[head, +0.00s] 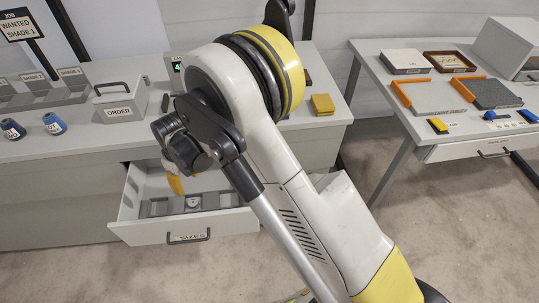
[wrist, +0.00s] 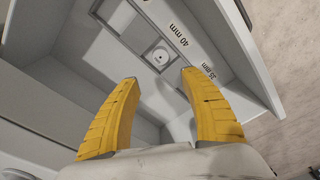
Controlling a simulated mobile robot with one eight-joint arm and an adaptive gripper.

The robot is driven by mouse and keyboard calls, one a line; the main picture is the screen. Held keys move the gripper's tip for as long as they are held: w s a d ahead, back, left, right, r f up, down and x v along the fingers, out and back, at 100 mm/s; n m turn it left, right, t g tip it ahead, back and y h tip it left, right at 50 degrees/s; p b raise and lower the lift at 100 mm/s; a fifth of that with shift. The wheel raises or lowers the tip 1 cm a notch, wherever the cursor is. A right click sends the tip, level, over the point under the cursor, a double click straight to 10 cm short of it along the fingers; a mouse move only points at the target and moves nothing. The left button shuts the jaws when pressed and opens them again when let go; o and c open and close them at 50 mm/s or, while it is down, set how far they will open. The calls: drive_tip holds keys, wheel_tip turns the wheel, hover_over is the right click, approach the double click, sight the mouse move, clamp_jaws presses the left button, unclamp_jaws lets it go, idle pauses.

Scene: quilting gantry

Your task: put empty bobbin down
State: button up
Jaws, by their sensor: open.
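The empty bobbin (wrist: 160,57) is a small pale disc with a dark centre. It sits in a square compartment of the open drawer (wrist: 238,62), beside the "40 mm" label. In the head view the bobbin (head: 193,202) shows in the middle of the drawer labelled SIZES (head: 232,224). My gripper (wrist: 158,80) is open, with its two yellow fingers apart and nothing between them. It points into the drawer, and the bobbin lies beyond the fingertips, apart from them. In the head view my arm hides most of the gripper; one yellow finger (head: 175,184) shows.
On the counter above the drawer stand an ORDER box (head: 119,103), two thread spools, one dark and one blue (head: 54,123), and grey shade trays (head: 36,93). A yellow block (head: 322,104) lies at right. A second table (head: 387,73) stands at right, with floor between.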

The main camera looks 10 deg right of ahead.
drive_tip(key=s+d+r+m+t, duration=0.2)
drive_tip(key=d+r+m, duration=0.1)
drive_tip(key=d+r, duration=0.7)
drive_tip(key=s+d+r+m+t, duration=0.1)
drive_tip(key=s+d+r+m, duration=0.1)
drive_tip(key=d+r, duration=0.85)
drive_tip(key=s+d+r+m+t+h, duration=0.1)
drive_tip(key=s+d+r+m+t, duration=0.2)
drive_tip(key=s+d, duration=0.9)
drive_tip(key=s+r+m, duration=0.2)
drive_tip(key=s+r, duration=0.1)
drive_tip(key=shift+d+r, duration=0.25)
drive_tip(key=shift+d, duration=0.15)
drive_tip(key=shift+a, duration=0.1)
